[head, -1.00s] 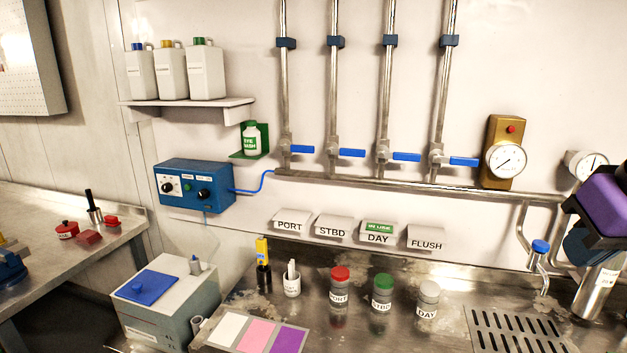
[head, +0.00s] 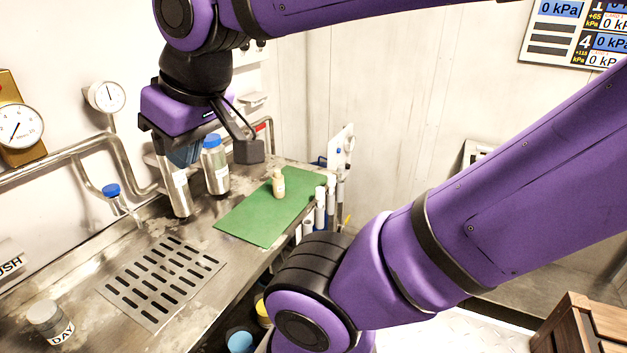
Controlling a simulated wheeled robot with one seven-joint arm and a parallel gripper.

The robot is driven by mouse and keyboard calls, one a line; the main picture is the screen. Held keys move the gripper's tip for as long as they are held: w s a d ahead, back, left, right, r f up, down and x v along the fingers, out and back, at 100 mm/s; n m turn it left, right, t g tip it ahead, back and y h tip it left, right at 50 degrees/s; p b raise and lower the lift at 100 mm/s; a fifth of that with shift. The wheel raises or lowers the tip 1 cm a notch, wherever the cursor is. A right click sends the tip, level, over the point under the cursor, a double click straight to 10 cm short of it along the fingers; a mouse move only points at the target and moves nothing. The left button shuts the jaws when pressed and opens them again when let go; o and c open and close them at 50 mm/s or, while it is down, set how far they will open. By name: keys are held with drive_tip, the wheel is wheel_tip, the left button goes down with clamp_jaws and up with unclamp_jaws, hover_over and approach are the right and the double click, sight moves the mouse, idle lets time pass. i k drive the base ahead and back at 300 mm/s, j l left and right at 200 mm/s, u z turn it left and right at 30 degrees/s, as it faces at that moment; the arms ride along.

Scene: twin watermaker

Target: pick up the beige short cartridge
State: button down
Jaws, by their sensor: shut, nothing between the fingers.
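Two steel cylinders (head: 216,168) stand left of the mat, one with a blue cap. A blue-topped tap (head: 112,191) and drain grate (head: 160,281) lie further left. White tubes (head: 320,205) line the counter's front edge. My arm covers the right side.

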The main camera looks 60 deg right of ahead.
sight(277, 179)
drive_tip(key=z, duration=1.4)
drive_tip(key=u, duration=0.25)
drive_tip(key=i+l+u, duration=0.1)
drive_tip(key=l+u, duration=0.8)
drive_tip(key=l, duration=0.5)
drive_tip(key=l+u, duration=0.1)
drive_tip(key=l, duration=0.5)
drive_tip(key=k+l+u, duration=0.1)
drive_tip(key=l, duration=0.5)
